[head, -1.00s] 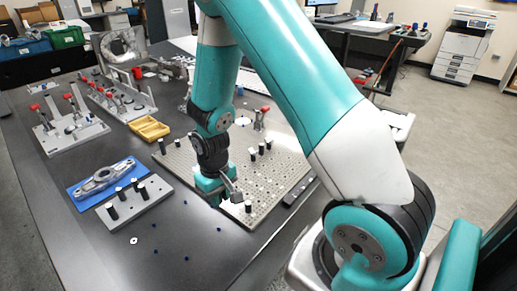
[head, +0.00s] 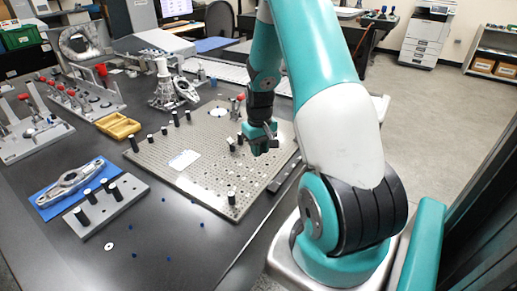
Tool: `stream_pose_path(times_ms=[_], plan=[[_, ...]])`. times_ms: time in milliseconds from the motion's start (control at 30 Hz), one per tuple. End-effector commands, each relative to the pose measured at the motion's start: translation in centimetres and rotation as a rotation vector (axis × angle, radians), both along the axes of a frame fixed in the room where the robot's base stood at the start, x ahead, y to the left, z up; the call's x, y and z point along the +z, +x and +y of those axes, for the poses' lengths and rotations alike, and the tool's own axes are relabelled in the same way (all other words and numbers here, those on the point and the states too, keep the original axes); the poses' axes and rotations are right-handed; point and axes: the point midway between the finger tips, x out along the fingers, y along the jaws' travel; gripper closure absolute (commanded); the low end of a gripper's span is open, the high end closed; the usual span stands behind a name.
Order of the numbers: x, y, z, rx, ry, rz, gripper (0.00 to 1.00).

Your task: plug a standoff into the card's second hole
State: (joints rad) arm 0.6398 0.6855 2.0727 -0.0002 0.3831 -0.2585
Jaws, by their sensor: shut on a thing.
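A small white card (head: 184,160) lies on the grey perforated plate (head: 160,172); its marks are too small to read. My gripper (head: 270,141) is over the plate's right part, well to the right of the card. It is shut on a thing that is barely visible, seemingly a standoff. Another standoff (head: 231,198) stands near the plate's front corner. Several more, such as this one (head: 133,144), stand along its back left edge.
A grey block (head: 125,199) with several black pegs stands at front left, beside a metal part (head: 70,183) on a blue mat. A yellow tray (head: 118,126) and red-handled fixtures (head: 98,97) are behind. The dark table's front is mostly clear, with small blue dots and a white washer (head: 109,246).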

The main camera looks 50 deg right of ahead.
Motion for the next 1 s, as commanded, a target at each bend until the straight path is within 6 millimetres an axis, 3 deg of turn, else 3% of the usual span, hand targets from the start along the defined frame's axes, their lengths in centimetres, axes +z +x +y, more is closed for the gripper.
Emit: stream_pose_path(times_ms=[933, 1000], plan=[[-6.7, 0.0, 0.1, 0.001, 0.0, 0.0, 1.0], [-6.2, 0.0, 0.1, 0.001, 0.0, -0.001, 1.0]])
